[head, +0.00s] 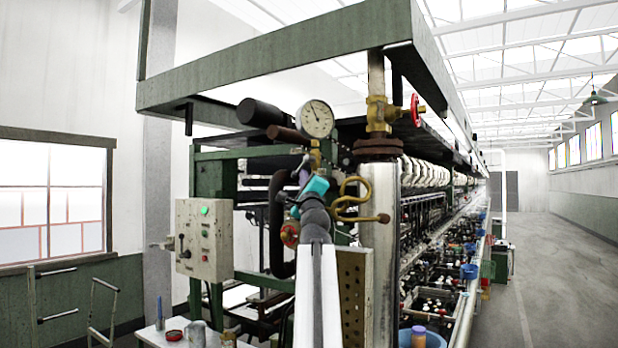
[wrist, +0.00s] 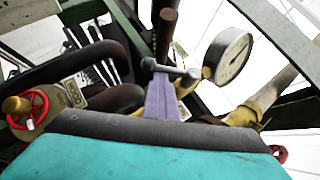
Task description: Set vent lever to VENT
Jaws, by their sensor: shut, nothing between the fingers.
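My gripper (head: 304,178) is at the end of my raised arm, in front of the pipework below the gauge. In the wrist view its purple fingers (wrist: 165,97) are together and hold nothing. A short grey bar with rounded ends (wrist: 172,70) lies just past the fingertips, and a dark brown rod (wrist: 167,35) rises behind it. This looks like the vent lever, but I cannot be sure. Whether the fingers touch it is unclear. No VENT marking is readable, so I cannot tell the lever's setting. In the head view my wrist partly hides this spot.
A pressure gauge (head: 317,118) stands close above, also in the wrist view (wrist: 228,57). A red valve wheel (head: 290,234) and bent dark pipes sit nearby. A brass coil (head: 352,200) and thick pale pipe (head: 380,230) are to the right. A control box (head: 205,240) is left. The right aisle is clear.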

